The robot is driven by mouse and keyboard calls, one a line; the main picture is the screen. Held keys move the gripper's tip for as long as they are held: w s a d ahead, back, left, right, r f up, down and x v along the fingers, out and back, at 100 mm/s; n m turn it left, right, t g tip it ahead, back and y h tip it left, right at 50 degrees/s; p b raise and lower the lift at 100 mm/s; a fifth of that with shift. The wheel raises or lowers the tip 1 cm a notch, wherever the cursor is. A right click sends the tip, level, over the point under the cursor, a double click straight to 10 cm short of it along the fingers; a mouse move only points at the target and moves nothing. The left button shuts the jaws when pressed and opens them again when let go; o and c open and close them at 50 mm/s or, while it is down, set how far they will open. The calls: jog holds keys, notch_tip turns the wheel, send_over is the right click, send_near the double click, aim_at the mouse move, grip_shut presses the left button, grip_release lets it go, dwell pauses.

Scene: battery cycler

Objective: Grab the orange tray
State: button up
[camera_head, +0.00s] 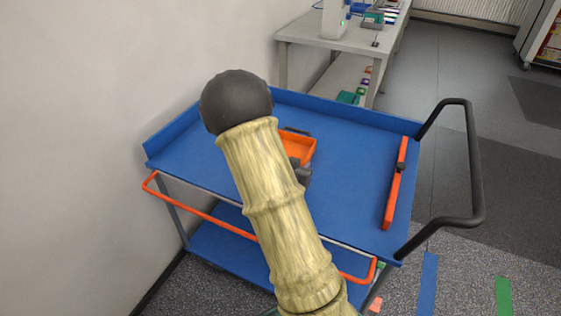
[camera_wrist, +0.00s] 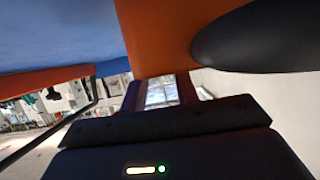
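The orange tray (camera_head: 300,147) lies on the blue top of the cart, its left part hidden behind my arm. It has a dark piece at its far edge. A dark part (camera_head: 303,176) shows beside my arm at the tray's near side; I cannot tell whether it is my gripper or part of the tray. In the wrist view a large orange surface (camera_wrist: 158,38), seemingly the tray, is very close. A dark rounded shape (camera_wrist: 255,40), seemingly a finger, is beside it. The fingertips and any contact are hidden, so I cannot tell whether the gripper is open.
The blue cart (camera_head: 350,200) has raised edges and a black handle (camera_head: 473,165) on the right. An orange bar (camera_head: 396,190) lies along its right side. A white wall (camera_head: 90,90) stands close on the left. A grey table (camera_head: 350,38) stands behind.

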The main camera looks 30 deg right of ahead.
jog(key=x, duration=0.2)
jog(key=shift+w+d+f, duration=0.2)
jog(key=shift+d, duration=0.1)
jog(key=shift+r, duration=0.1)
grip_shut()
